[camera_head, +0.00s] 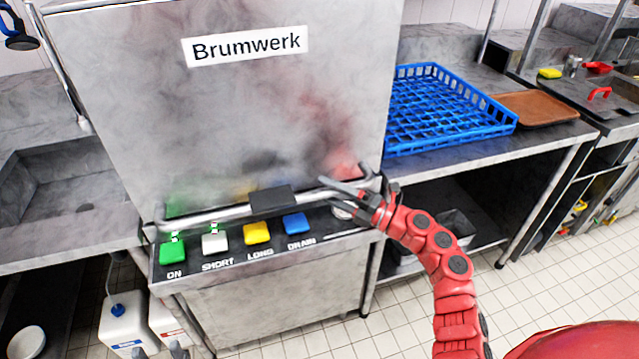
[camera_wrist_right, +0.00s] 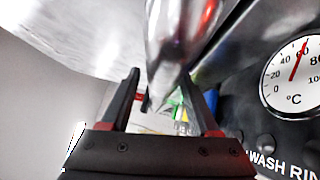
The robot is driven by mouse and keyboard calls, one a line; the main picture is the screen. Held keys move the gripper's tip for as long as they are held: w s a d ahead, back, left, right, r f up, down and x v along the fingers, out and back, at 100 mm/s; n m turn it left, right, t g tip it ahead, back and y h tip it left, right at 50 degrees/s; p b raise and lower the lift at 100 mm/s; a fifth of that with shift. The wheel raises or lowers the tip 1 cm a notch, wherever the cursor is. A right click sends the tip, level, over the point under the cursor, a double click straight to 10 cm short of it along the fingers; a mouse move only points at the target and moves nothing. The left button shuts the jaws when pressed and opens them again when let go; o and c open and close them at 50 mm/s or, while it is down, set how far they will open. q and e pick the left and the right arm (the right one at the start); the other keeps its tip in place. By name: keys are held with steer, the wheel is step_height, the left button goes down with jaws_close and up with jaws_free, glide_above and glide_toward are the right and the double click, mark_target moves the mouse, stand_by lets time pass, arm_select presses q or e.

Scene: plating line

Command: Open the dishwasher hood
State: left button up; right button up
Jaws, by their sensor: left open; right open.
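The dishwasher hood (camera_head: 230,110), a large steel box marked "Brumwerk", is down over the machine. Its handle (camera_head: 222,214) is a steel bar with a black middle grip, running along the hood's lower front edge. My right gripper (camera_head: 332,194) is open at the right part of the bar, one finger above it and one below in the head view. In the right wrist view the shiny bar (camera_wrist_right: 178,45) lies ahead between the open fingers (camera_wrist_right: 168,108); contact cannot be told. My left gripper (camera_head: 158,351) shows only its fingertips at the bottom edge, apart and away from the handle.
Below the handle is a panel with green (camera_head: 172,250), white, yellow and blue buttons. A dial gauge (camera_wrist_right: 296,75) is close to my right gripper. A blue rack (camera_head: 435,110) and brown tray (camera_head: 540,107) are on the right counter. A sink (camera_head: 70,185) is left.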

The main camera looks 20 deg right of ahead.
steer(key=shift+x, duration=1.3)
jaws_close()
stand_by(0.5)
